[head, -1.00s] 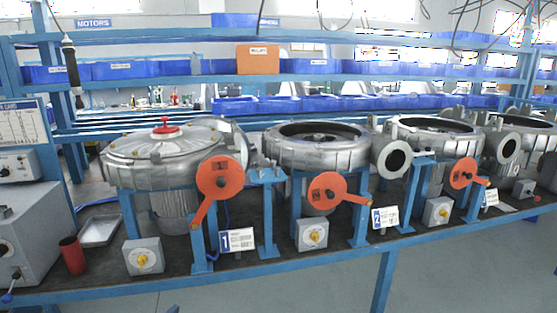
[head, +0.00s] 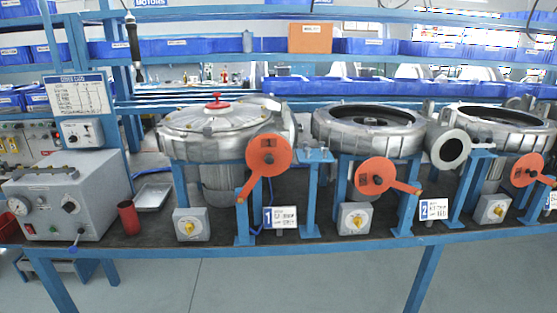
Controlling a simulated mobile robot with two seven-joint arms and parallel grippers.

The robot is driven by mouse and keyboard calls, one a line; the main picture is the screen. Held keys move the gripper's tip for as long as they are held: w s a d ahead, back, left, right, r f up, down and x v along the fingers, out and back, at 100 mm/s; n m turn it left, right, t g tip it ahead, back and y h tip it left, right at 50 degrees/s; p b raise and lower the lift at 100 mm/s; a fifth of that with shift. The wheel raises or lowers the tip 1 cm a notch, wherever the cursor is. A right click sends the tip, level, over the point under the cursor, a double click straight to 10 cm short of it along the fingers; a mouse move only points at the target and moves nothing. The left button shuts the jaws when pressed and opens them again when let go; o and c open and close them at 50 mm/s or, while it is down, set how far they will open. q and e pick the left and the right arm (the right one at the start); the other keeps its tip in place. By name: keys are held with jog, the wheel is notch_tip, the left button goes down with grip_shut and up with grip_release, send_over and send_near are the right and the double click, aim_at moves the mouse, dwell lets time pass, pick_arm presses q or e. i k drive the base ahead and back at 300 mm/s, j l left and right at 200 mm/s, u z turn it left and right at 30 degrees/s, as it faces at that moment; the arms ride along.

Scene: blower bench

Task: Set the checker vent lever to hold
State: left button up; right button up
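A grey box (head: 75,197), which looks like the checker, stands at the left end of the bench. Its front has a round dial (head: 18,207) and a dark knob (head: 69,206). A small lever with a blue tip (head: 74,247) sticks out low at the right of its front, pointing down and a little left. Any lettering by the lever is too small to read. Neither of my grippers is in view.
A red cup (head: 128,217) and a metal tray (head: 152,196) stand right of the box. Several blowers, the first (head: 215,135) with a red-knobbed cover, line the bench with orange-handled levers (head: 268,155). A card (head: 78,95) hangs behind the box.

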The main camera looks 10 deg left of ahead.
aim_at(72, 249)
jog(key=u, duration=1.75)
